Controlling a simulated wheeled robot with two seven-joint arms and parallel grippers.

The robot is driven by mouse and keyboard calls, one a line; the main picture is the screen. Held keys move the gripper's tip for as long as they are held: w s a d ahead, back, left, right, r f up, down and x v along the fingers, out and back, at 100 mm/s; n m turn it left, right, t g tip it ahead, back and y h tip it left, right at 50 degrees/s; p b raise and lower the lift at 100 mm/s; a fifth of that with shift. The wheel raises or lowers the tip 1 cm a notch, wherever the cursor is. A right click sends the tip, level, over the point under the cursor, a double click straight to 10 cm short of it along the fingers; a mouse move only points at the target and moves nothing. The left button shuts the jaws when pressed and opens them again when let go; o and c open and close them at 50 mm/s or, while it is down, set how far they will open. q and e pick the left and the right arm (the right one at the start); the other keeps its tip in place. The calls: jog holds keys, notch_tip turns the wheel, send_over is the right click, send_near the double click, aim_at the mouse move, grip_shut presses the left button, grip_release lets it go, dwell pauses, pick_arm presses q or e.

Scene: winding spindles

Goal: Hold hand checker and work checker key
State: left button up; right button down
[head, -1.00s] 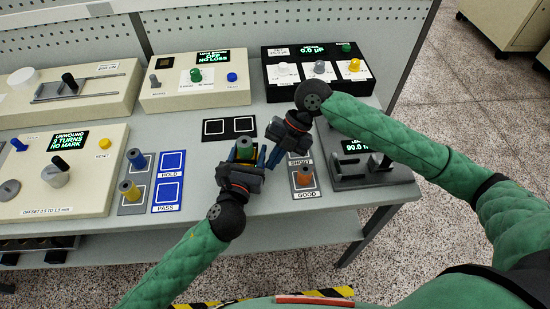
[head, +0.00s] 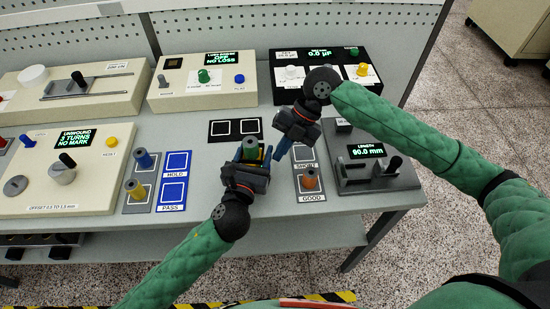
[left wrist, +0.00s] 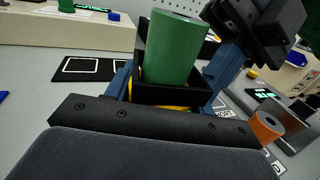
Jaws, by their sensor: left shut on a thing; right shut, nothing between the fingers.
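My left gripper (head: 247,163) is shut on a green cylinder (left wrist: 173,48), held upright above the bench. In the left wrist view a black holder surrounds its lower part, with a little yellow beneath. My right gripper (head: 281,152) is shut and empty, just to the right of the held cylinder, its blue fingers pointing down; I cannot tell whether it touches. Behind stand the checker box reading "NO LOSS" (head: 182,98), with green and blue controls, and a black meter reading 0.0 µF (head: 276,68). Which one the task means is unclear.
A length gauge (head: 375,183) reading 90.0 mm stands at right. An orange spindle (head: 310,179) stands on the SHORT/GOOD mat (head: 311,197). The black two-square mat (head: 223,139) is empty.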

pick_arm(q)
jog(key=shift+s+f, duration=0.1)
jog(key=shift+f, duration=0.35)
pick_arm(e)
jog(key=shift+v, duration=2.1)
pick_arm(q)
jog(key=shift+a+r, duration=0.1)
jog(key=o, duration=1.2)
pick_arm(e)
jog(key=shift+w, duration=0.1)
